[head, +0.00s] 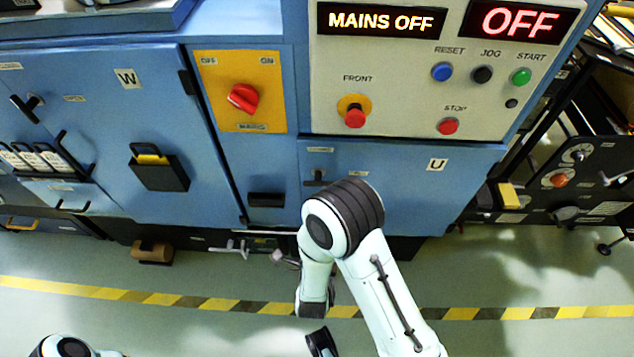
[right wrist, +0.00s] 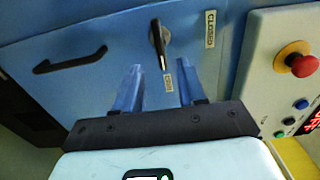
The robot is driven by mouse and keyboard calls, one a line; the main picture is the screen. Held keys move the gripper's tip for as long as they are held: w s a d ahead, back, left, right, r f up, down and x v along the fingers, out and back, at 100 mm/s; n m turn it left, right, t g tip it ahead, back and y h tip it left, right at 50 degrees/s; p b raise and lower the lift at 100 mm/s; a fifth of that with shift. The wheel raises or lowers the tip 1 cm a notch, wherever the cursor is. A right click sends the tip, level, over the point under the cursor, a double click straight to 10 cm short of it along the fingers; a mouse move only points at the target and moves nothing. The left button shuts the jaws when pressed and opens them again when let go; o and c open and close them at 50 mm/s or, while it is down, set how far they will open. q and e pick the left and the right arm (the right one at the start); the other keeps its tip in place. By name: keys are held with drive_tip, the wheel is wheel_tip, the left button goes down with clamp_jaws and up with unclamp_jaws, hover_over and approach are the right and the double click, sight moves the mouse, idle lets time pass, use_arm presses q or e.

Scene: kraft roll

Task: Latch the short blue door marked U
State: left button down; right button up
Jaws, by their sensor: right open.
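The short blue door marked U (head: 460,192) is at the right of the cabinet, below the control panel, and looks flush in its frame. Its dark latch lever (head: 318,178) sits at the door's upper left. In the right wrist view the same lever (right wrist: 159,42) points down the picture, toward the OPEN label (right wrist: 168,78); the CLOSED label (right wrist: 209,28) is to its right. My right gripper (right wrist: 158,90) is open and empty, its fingers apart just below the lever in that view. In the head view my right arm hides part of the door. My left gripper is out of view.
The control panel (head: 395,85) reads MAINS OFF and has protruding buttons. A black bar handle (right wrist: 70,60) shows left of the lever in the wrist view. Door W (head: 100,110) and the red mains switch (head: 243,98) are to the left. The floor (head: 470,265) in front is clear.

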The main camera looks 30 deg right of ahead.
sight(318, 186)
drive_tip(key=p+x, duration=0.1)
drive_tip(key=x, duration=0.9)
drive_tip(key=shift+a, duration=0.1)
drive_tip(key=shift+c, duration=0.3)
clamp_jaws()
